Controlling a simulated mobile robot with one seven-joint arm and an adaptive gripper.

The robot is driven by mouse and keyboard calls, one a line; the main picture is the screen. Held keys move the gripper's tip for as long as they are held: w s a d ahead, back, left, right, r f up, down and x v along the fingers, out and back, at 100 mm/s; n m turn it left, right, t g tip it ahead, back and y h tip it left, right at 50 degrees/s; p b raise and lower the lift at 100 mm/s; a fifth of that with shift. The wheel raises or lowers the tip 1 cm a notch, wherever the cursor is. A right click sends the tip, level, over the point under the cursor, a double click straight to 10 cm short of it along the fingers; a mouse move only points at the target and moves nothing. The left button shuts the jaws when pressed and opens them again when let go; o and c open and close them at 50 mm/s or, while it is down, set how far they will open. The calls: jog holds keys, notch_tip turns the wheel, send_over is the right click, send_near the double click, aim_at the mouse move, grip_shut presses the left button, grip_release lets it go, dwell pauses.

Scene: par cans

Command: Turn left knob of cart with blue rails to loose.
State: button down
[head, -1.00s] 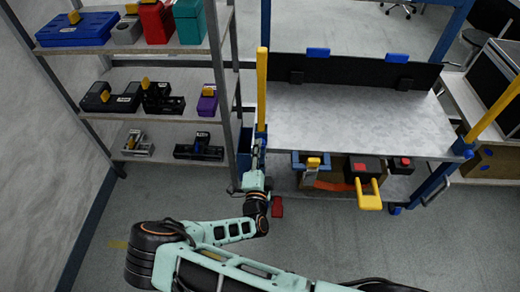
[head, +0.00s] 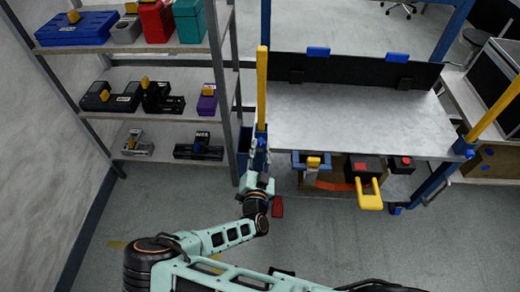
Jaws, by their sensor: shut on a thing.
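The cart with blue rails (head: 350,110) stands right of centre, with a grey top and a yellow upright bar at each front corner. Its left knob (head: 261,127) is a small blue part at the foot of the left yellow bar (head: 262,85), and it is largely hidden by my gripper. The right knob (head: 468,154) is blue and shows at the right front corner. My gripper (head: 259,144) reaches up to the left front corner and is shut on the left knob. The knob's turn angle is too small to tell.
A shelf rack (head: 228,110) with several tools and boxes stands close to the left of my gripper. A yellow handle (head: 370,196) and a red-topped black box (head: 360,167) jut from the cart's front.

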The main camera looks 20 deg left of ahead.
dwell(0.3)
jog(key=c, duration=1.6)
grip_release()
jog(key=v, duration=1.2)
jog(key=shift+r, duration=0.1)
